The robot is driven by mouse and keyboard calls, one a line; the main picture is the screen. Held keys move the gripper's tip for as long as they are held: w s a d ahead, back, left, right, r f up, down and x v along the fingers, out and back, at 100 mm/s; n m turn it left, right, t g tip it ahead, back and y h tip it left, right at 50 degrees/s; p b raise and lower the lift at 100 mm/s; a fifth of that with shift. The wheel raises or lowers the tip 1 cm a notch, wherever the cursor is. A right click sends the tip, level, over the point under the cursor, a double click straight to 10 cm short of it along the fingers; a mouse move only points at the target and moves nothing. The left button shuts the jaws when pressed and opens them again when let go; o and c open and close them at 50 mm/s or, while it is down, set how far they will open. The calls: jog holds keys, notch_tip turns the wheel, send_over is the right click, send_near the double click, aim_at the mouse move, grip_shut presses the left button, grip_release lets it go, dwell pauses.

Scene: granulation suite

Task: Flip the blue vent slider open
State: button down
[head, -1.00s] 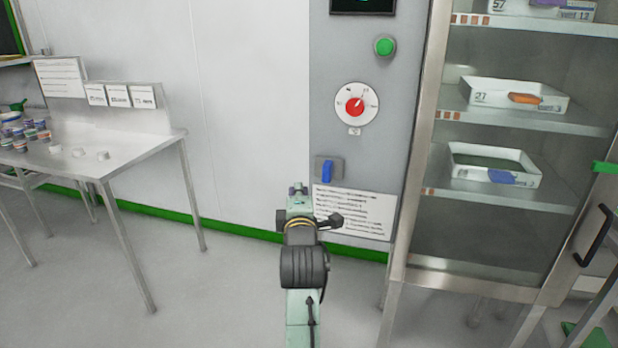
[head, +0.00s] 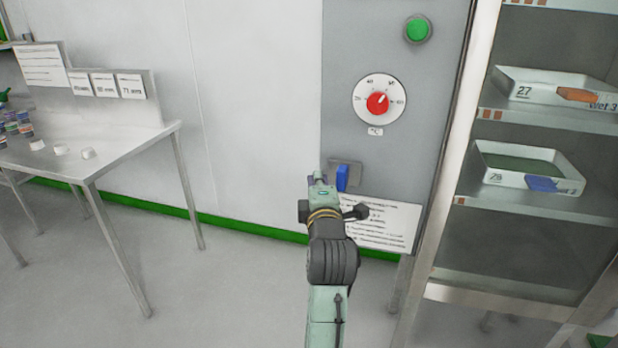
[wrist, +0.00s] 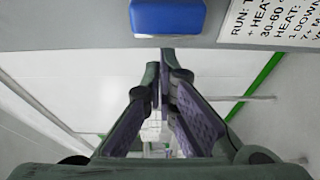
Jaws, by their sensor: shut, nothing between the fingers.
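The blue vent slider (head: 342,177) sits on a small grey plate (head: 352,165) low on the grey control panel. In the wrist view the slider (wrist: 168,16) is a blue block at the top edge, just beyond the fingertips. My gripper (head: 318,178) is just left of the slider in the head view, its tips overlapping the plate's left edge. In the wrist view my gripper (wrist: 163,68) has its fingers together at the tips with nothing between them. I cannot tell whether the tips touch the slider or plate.
A red dial (head: 378,102) and a green button (head: 418,29) are above the slider. An instruction sheet (head: 385,222) is below it. A shelf cabinet with trays (head: 530,168) stands right. A steel table (head: 110,150) stands left, with open floor between.

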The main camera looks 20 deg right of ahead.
aim_at(356, 173)
jog(key=shift+s+d, duration=0.55)
jog(key=shift+d, duration=0.1)
jog(key=shift+r, duration=0.1)
jog(key=s+d, duration=0.1)
jog(key=d, duration=0.1)
jog(key=s+d, duration=0.1)
jog(key=d, duration=0.1)
jog(key=s+d+b, duration=0.1)
jog(key=s+d, duration=0.1)
jog(key=shift+s+d, duration=0.1)
jog(key=shift+d, duration=0.1)
